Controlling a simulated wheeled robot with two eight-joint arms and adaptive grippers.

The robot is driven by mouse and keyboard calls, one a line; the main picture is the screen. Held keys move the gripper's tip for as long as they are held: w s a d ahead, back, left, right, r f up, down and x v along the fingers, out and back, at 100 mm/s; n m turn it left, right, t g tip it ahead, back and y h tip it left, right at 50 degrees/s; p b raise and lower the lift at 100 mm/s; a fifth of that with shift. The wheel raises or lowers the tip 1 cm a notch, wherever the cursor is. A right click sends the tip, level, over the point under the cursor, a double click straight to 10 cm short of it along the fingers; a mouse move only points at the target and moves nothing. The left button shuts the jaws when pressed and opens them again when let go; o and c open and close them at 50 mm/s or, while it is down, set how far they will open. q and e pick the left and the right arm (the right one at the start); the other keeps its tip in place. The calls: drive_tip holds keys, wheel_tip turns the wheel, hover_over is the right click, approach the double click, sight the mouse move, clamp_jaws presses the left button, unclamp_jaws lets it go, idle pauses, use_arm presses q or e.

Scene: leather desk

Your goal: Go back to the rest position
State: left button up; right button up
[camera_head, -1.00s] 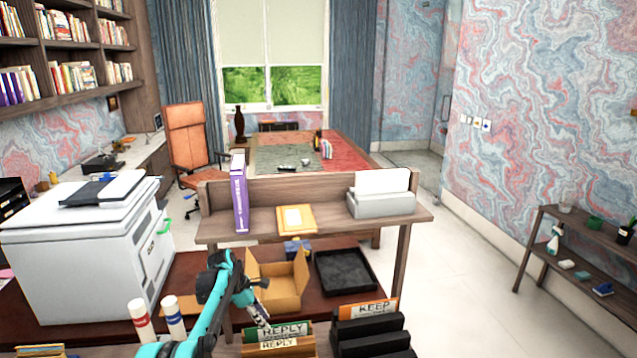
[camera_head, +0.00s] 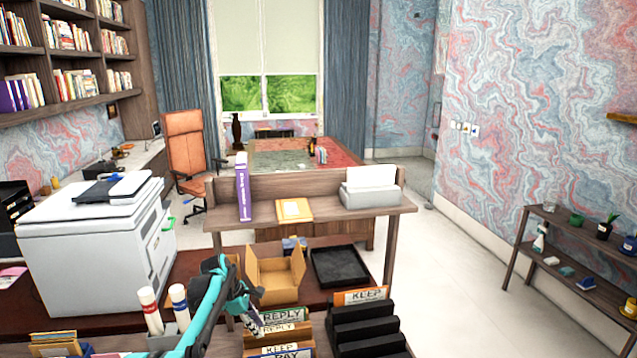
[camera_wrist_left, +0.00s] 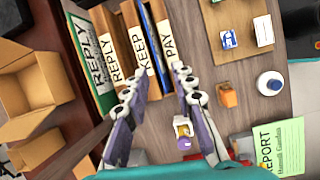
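My left arm, teal and black, comes in from the bottom left in the head view, and its gripper (camera_head: 252,322) hangs beside the REPLY sorter. In the left wrist view the two fingers of the left gripper (camera_wrist_left: 158,76) stand well apart with nothing clearly held between them. They are above the desk, close to the labelled sorter (camera_wrist_left: 138,62) with REPLY, KEEP and PAY cards. A small yellow, white and purple item (camera_wrist_left: 183,130) shows between the fingers, apparently on the desk below. My right gripper is in neither view.
An open cardboard box (camera_head: 275,280) and a black tray (camera_head: 340,268) lie behind the sorter. A black stepped rack (camera_head: 365,328) stands to its right, a white printer (camera_head: 95,245) at left.

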use_arm(q)
drive_tip(key=s+d+r+m+t+y+b, duration=0.15)
drive_tip(key=s+r+m, duration=0.3)
drive_tip(key=s, duration=0.45)
drive_tip(key=s+r+m+t+y+b, duration=0.1)
drive_tip(key=s+r+m+b, duration=0.25)
drive_tip(key=s+r, duration=0.4)
drive_tip(key=s+f+m+t+b, duration=0.1)
drive_tip(key=s+f+m, duration=0.4)
drive_tip(key=s, duration=0.6)
drive_tip(key=s+f+m+t+y+b, duration=0.1)
drive_tip(key=s+f+m, duration=0.5)
drive_tip(key=s, duration=0.6)
drive_tip(key=shift+a+f+t+b, duration=0.3)
drive_tip(key=shift+t+b, duration=0.45)
drive_tip(key=shift+b, duration=0.3)
